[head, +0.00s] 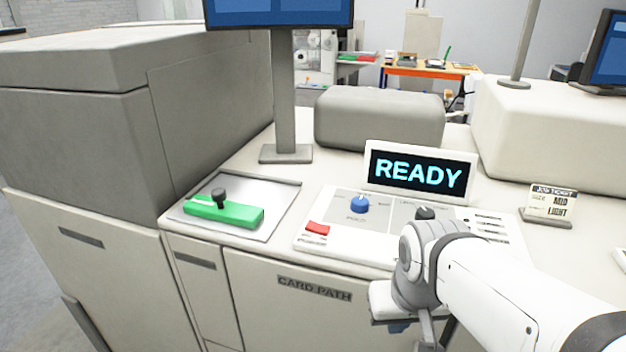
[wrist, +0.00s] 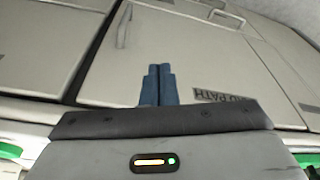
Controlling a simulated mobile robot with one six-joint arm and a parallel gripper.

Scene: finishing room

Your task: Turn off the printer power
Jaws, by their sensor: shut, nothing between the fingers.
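The printer's control panel (head: 345,228) lies on the light machine top. It carries a red switch (head: 317,229) at its front left, a blue knob (head: 359,204) and a dark knob (head: 425,213). Its display (head: 420,172) reads READY. I cannot tell which control is the power. My gripper (head: 398,327) is low in front of the panel's right part, partly hidden by my arm. In the wrist view my gripper (wrist: 159,84) shows its blue fingers together and empty, facing the cabinet front marked CARD PATH (wrist: 222,97).
A green bar with a black knob (head: 224,211) lies on a metal plate left of the panel. A monitor post (head: 285,100) stands behind it. A job ticket stand (head: 550,204) is at the right. A grey box (head: 380,118) sits behind the display.

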